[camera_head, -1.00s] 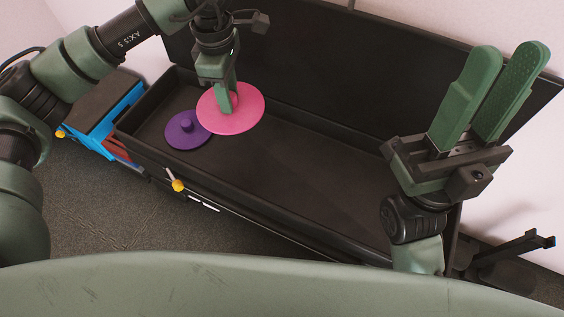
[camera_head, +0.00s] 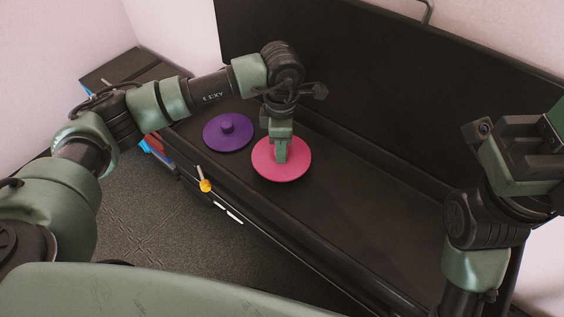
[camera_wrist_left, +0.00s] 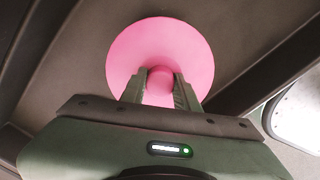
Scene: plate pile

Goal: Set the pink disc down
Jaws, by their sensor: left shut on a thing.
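The pink disc (camera_head: 300,168) is a flat round plate with a knob at its middle. My left gripper (camera_head: 281,158) comes down over it and is shut on that knob. The disc and knob also show in the left wrist view (camera_wrist_left: 187,42), with the knob between the two fingers. The disc is roughly level, low over the black tray-like surface (camera_head: 350,215); I cannot tell whether it touches. A purple disc (camera_head: 215,138) with a knob lies to its left, apart from it. My right gripper (camera_head: 554,125) is cut off by the right edge, away from both discs.
A raised black panel (camera_head: 340,80) stands along the back of the surface. A yellow knob (camera_head: 205,186) sticks out at its front side. The surface to the right of the pink disc is clear.

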